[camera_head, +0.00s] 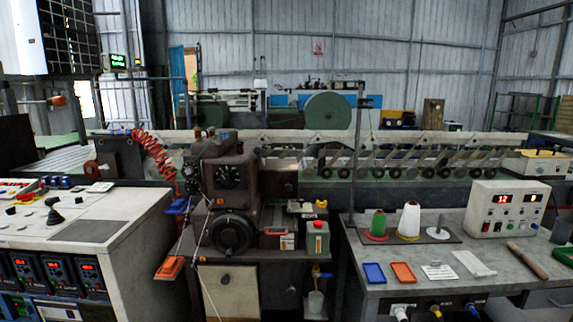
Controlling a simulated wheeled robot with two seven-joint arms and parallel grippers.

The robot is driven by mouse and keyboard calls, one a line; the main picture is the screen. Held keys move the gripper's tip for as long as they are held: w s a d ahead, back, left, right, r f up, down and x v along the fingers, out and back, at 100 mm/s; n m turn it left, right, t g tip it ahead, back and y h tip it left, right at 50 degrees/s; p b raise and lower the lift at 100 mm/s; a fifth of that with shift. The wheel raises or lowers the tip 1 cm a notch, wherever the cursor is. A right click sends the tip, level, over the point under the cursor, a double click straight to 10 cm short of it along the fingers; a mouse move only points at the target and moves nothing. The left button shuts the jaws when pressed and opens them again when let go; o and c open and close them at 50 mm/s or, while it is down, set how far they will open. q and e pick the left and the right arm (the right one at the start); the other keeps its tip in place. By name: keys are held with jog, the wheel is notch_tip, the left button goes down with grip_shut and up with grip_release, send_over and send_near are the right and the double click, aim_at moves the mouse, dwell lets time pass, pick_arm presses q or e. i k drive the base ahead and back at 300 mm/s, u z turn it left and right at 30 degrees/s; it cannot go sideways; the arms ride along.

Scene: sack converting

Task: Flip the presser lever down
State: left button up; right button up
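A dark brown sewing machine head (238,182) stands in the middle of the view, with a black round handwheel (232,232) at its front. Small dials and thread parts sit on its left upper face. The presser lever is too small or hidden to make out, so I cannot tell whether it is up or down. Neither of my grippers shows in the head view.
A control console (85,235) with a black joystick (54,212) stands at left. A grey table (450,268) at right holds green and white thread cones (409,219), small trays and a control box (507,210). A dark gap separates the table from the machine stand.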

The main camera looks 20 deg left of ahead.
aim_at(260, 162)
jog(key=z, duration=1.2)
jog(key=i, duration=1.1)
jog(key=u, duration=3.7)
